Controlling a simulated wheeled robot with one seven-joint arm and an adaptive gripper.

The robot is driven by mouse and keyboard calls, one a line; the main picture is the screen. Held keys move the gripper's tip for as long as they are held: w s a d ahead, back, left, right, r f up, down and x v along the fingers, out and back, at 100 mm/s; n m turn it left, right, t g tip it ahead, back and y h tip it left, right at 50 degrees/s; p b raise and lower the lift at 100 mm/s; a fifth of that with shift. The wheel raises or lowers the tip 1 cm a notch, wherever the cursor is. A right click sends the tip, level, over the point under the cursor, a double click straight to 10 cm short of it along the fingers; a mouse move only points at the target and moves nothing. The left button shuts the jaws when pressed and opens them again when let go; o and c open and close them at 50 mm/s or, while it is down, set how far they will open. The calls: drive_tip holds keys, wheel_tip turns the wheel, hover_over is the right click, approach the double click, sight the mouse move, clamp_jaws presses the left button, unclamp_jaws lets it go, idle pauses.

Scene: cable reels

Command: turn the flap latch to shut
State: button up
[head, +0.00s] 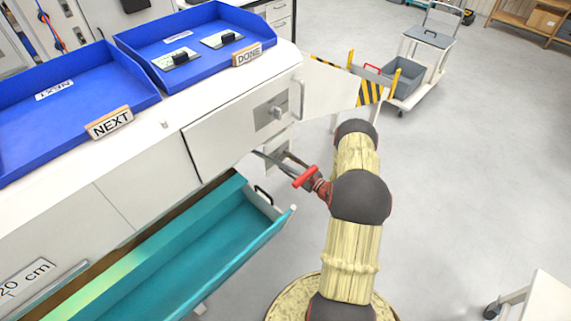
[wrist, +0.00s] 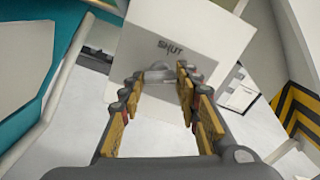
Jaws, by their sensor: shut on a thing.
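The flap latch's grey lever (wrist: 157,75) shows in the wrist view, in front of a white block (wrist: 178,50) marked SHUT. My gripper (wrist: 158,84) has its yellow-padded fingers on both sides of the lever and is shut on it. The lever sits below the word SHUT; its exact angle is partly hidden by the fingers. In the head view my gripper (head: 283,161) reaches in under the right end of the white bench, beside the block, and the lever itself cannot be made out there.
A teal drawer (head: 235,232) stands open at the left of my arm. Blue trays marked NEXT (head: 60,92) and DONE (head: 215,62) sit on the bench (head: 170,118). A white panel with hazard stripes (head: 370,92) juts right. A trolley (head: 420,65) stands behind.

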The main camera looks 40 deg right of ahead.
drive_tip(key=n+b, duration=0.6)
drive_tip(key=n, duration=0.6)
drive_tip(key=shift+f+n, duration=0.1)
drive_tip(key=shift+n, duration=0.3)
idle(0.3)
drive_tip(key=o, duration=1.2)
drive_tip(key=shift+c, duration=0.2)
drive_tip(key=s, duration=1.2)
drive_tip(key=shift+d, duration=0.45)
drive_tip(key=shift+s, duration=0.1)
